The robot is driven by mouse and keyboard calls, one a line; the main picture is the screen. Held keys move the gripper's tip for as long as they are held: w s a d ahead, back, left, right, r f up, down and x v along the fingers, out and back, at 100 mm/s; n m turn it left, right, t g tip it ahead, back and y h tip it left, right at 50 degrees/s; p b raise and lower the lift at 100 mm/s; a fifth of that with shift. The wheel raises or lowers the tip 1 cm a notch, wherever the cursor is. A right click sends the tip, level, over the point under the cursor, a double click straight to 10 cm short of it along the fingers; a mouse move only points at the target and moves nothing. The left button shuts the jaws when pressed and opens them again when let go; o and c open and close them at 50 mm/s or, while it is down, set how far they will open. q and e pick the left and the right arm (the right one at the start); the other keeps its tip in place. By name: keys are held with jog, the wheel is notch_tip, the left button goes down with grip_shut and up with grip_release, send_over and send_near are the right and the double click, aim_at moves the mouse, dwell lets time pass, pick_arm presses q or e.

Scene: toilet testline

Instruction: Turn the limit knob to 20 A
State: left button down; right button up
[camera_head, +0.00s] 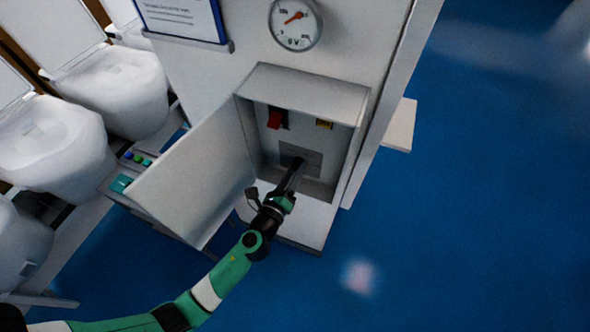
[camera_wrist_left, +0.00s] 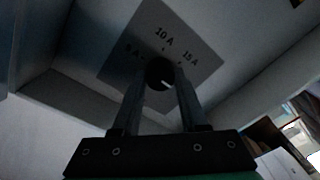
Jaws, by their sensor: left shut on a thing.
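The limit knob (camera_wrist_left: 160,73) is a small dark round knob with a light pointer line, on a grey plate (camera_wrist_left: 185,45) marked 5 A, 10 A and 15 A in the left wrist view. A 20 A mark is not visible. The pointer line points to the right and slightly up in that view. My left gripper (camera_wrist_left: 161,80) has its two fingers on either side of the knob and is shut on it. In the head view my left gripper (camera_head: 297,166) reaches into the open box, hiding the knob. My right gripper is not in view.
The grey box (camera_head: 310,92) has its door (camera_head: 195,185) swung open to the left, beside my arm. A red switch (camera_head: 275,119) and a yellow part (camera_head: 324,124) sit above the plate. A round gauge (camera_head: 295,24) is above. Several white toilets (camera_head: 110,90) stand left.

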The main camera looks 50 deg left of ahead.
pick_arm(q)
jog(key=shift+c, duration=2.2)
grip_release()
jog(key=b+v, duration=0.1)
jog(key=v, duration=1)
jog(key=shift+s, duration=0.3)
